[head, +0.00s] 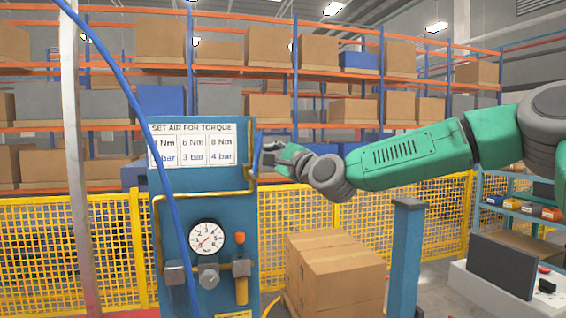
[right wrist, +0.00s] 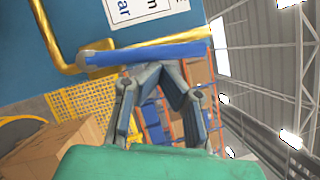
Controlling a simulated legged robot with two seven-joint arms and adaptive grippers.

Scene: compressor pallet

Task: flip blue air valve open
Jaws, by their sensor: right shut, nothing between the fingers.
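The blue air valve handle (head: 257,154) is at the right edge of the blue panel, beside a yellow pipe. In the head view it looks upright and narrow. In the right wrist view the handle (right wrist: 160,52) is a long blue bar lying across the picture, with a grey pivot at its left end on the yellow pipe. My right gripper (head: 270,152) is shut and empty. In the right wrist view its fingertips (right wrist: 163,67) are close against the handle's lower edge; I cannot tell whether they touch. My left gripper is not in view.
A blue hose (head: 131,95) crosses in front. Cardboard boxes (head: 338,275), a blue post (head: 405,260) and yellow fencing (head: 440,225) stand to the right.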

